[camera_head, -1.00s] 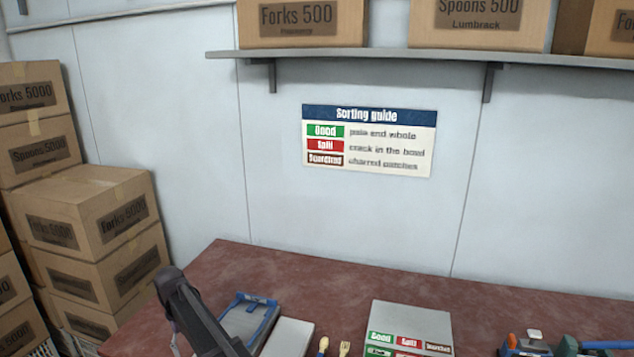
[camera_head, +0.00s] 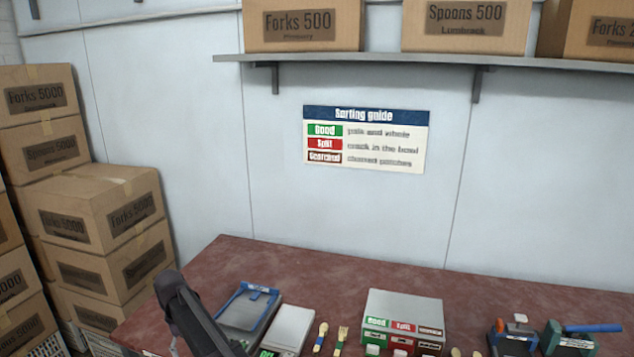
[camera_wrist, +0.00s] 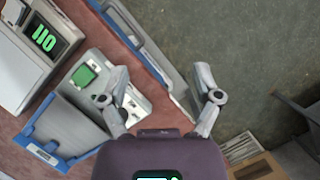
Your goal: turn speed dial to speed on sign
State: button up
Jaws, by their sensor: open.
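No speed dial can be made out in either view, and no sign showing a speed is legible. The one wall sign in the head view is a sorting guide (camera_head: 366,139) with Good, Split and Scorched rows. My gripper (camera_wrist: 161,72) is open and empty in the wrist view, its fingers spread above the table's edge and the floor. To its left is a pale device with a green square (camera_wrist: 83,76). A display reading about 110 (camera_wrist: 43,38) is at the upper left. My gripper's fingers are hidden in the head view.
A blue-rimmed tray (camera_head: 248,308), a pale scale (camera_head: 290,328) and a labelled sorting box (camera_head: 402,308) stand on the red-brown table (camera_head: 330,272). A green device with a blue handle (camera_head: 570,340) is at the right. Stacked cartons (camera_head: 95,215) are at the left.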

jog(key=d+f+m+t+y+b, duration=0.1)
jog(key=d+f+m+y+b, duration=0.2)
jog(key=d, duration=2.6)
jog(key=s+d+f+m+t, duration=0.1)
jog(key=s+d, duration=0.3)
jog(key=d, duration=0.7)
jog(key=s+d+m+t, duration=0.1)
jog(key=s+d+m, duration=0.2)
jog(key=d, duration=0.7)
jog(key=shift+s+d+f+t, duration=0.3)
jog(key=shift+s+d+f, duration=0.05)
jog(key=shift+f, duration=0.05)
